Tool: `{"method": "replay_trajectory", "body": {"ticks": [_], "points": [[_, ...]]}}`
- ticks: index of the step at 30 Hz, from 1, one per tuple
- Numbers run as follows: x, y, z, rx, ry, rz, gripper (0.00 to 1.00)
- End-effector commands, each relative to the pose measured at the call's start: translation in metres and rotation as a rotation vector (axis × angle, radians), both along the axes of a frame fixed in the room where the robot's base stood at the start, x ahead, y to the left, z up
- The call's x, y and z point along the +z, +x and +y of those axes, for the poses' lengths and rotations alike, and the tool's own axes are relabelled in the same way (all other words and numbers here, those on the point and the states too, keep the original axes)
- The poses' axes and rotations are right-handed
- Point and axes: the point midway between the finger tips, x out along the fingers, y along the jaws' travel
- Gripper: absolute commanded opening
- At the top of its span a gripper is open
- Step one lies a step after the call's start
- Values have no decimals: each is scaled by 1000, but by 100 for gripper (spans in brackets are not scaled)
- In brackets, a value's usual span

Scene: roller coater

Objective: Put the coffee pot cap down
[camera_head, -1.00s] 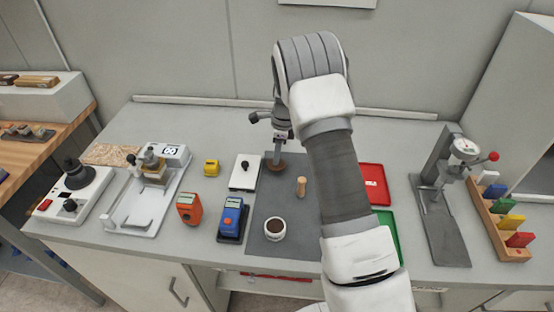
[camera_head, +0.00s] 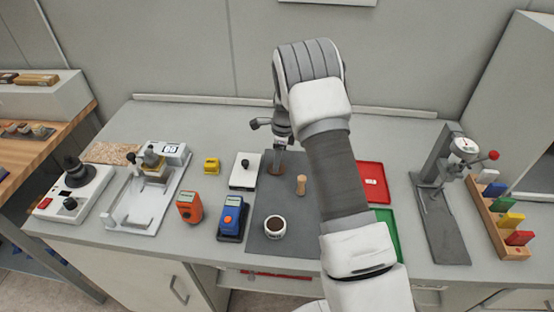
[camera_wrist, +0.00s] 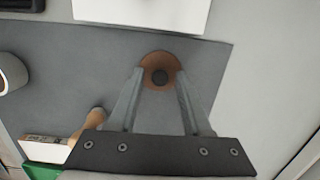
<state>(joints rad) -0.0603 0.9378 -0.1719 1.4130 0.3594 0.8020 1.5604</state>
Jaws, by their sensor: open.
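The coffee pot cap appears to be the round brown disc with a dark knob on top (camera_wrist: 158,58). It lies flat on the dark grey mat (camera_wrist: 60,60), near the mat's far edge. In the head view the brown disc (camera_head: 276,170) shows just below my gripper (camera_head: 282,150). In the wrist view my gripper (camera_wrist: 160,80) is open, its two fingers spread to either side of the disc's near part. The fingers hold nothing. Whether the fingertips touch the mat or the disc cannot be told.
A wooden peg-like piece (camera_head: 301,185) and a white cup with brown contents (camera_head: 275,227) stand on the mat. A white plate with a black knob (camera_head: 245,171) is close on the left. Red (camera_head: 372,195) and green trays (camera_head: 386,222) lie right, partly behind my arm.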

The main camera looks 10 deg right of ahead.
Motion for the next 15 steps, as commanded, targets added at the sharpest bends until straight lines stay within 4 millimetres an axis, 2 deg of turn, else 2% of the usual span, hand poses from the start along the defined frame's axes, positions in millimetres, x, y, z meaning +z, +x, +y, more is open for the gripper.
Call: {"method": "replay_trajectory", "body": {"ticks": [5, 15], "points": [[13, 1, -1, 1, 0, -4, 49], [84, -2, -9, -1, 0, -5, 49]]}}
